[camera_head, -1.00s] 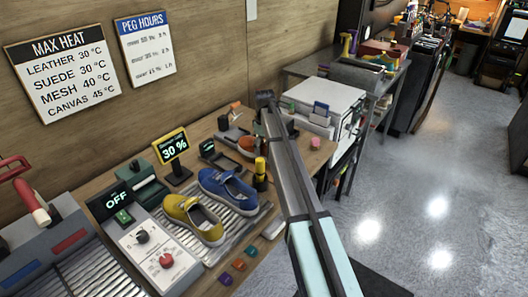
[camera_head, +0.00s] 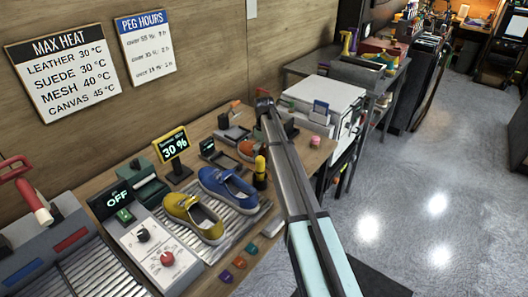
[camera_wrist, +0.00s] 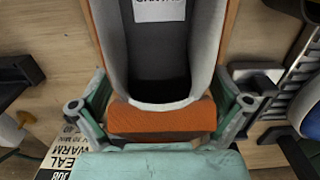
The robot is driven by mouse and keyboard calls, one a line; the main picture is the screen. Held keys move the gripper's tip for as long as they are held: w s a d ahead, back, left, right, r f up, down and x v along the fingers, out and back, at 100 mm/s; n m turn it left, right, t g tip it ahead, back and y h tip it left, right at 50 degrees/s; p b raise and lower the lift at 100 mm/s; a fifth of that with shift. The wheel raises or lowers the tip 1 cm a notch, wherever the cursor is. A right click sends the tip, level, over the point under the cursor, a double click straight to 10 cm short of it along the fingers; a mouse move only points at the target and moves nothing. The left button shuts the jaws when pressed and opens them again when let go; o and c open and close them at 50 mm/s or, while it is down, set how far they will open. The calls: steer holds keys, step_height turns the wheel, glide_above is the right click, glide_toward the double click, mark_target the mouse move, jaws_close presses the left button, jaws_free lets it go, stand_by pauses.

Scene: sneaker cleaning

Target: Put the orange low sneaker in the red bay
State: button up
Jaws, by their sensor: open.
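The orange low sneaker (camera_wrist: 160,120) fills the middle of the wrist view, with its orange heel nearest me and its grey inside and a pale printed label beyond. My gripper (camera_wrist: 162,112) is open, with one finger on each side of the heel. I cannot tell whether the fingers touch it. In the head view a bit of the orange sneaker (camera_head: 246,150) shows left of my arm, which hides the rest and my fingers. A grey unit at lower left carries a red panel (camera_head: 70,243) and a blue panel (camera_head: 22,274); its ridged metal bed (camera_head: 90,278) is bare.
A yellow shoe (camera_head: 193,217) and a blue shoe (camera_head: 227,187) lie on a ridged metal tray between the orange sneaker and the grey unit.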

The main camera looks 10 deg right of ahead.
steer(key=shift+r, duration=0.1)
step_height(320, 180, up, 12)
steer(key=b, duration=0.2)
steer(key=shift+b, duration=0.3)
